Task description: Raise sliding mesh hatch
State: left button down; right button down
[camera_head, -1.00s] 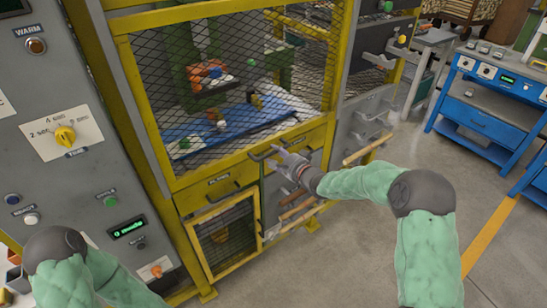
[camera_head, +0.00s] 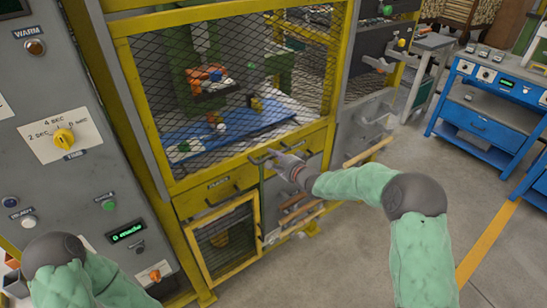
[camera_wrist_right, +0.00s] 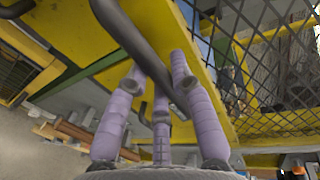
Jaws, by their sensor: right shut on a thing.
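The sliding mesh hatch (camera_head: 235,75) is a large dark wire-mesh panel in a yellow frame on the front of the machine. It appears lowered, covering the bay behind it. A dark bar handle (camera_head: 259,158) is on its lower yellow rail; the bar also shows in the right wrist view (camera_wrist_right: 138,42). My right gripper (camera_head: 279,157) is at this handle, partly hiding it in the head view. In the right wrist view its purple fingers (camera_wrist_right: 160,82) are closed around the dark bar. My left gripper is out of view; only part of that arm shows at lower left.
Behind the mesh are a blue bed (camera_head: 200,137) and several small coloured parts. Below the rail is a smaller yellow-framed mesh door (camera_head: 226,236). A grey control panel (camera_head: 60,110) stands left, a blue workbench (camera_head: 480,125) right. Floor is clear at lower right.

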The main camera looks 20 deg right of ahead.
jog(key=p, duration=4.3)
send_near(263, 5)
jog(key=x, duration=0.5)
jog(key=shift+a, duration=0.1)
jog(key=c, duration=1.1)
grip_release()
jog(key=shift+o, duration=0.2)
jog(key=v, duration=1.2)
jog(key=shift+f, duration=0.1)
